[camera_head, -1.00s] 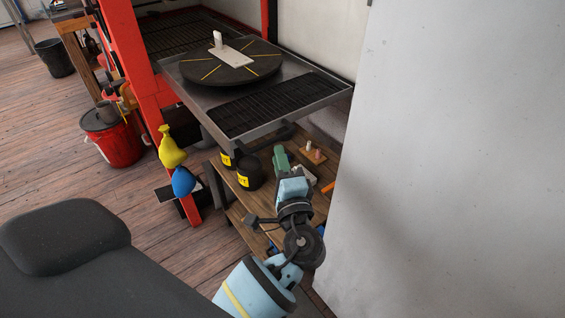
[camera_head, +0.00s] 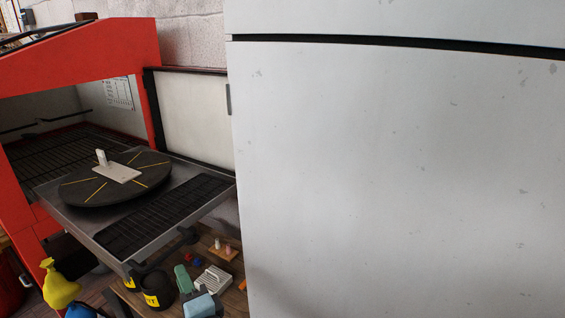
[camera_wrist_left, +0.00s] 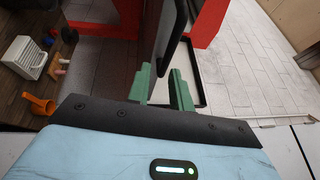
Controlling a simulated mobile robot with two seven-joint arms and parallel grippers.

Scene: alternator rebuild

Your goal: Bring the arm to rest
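My left gripper (camera_head: 182,277) shows at the bottom of the head view, with its green fingers over the wooden lower shelf and my light-blue wrist just below. In the left wrist view, the two green fingers (camera_wrist_left: 162,80) stand apart with nothing held between them. A black bar handle (camera_wrist_left: 167,42) shows beyond the fingers there; I cannot tell the exact gap to it. My right gripper is in neither view.
A metal tray (camera_head: 203,203) carrying a black turntable (camera_head: 75,192) juts from the red cabinet (camera_head: 110,45). A large pale panel (camera_head: 400,170) fills the right. On the wooden shelf are black cans (camera_head: 157,290), a slotted pale block (camera_head: 215,278) and small pegs (camera_head: 228,249).

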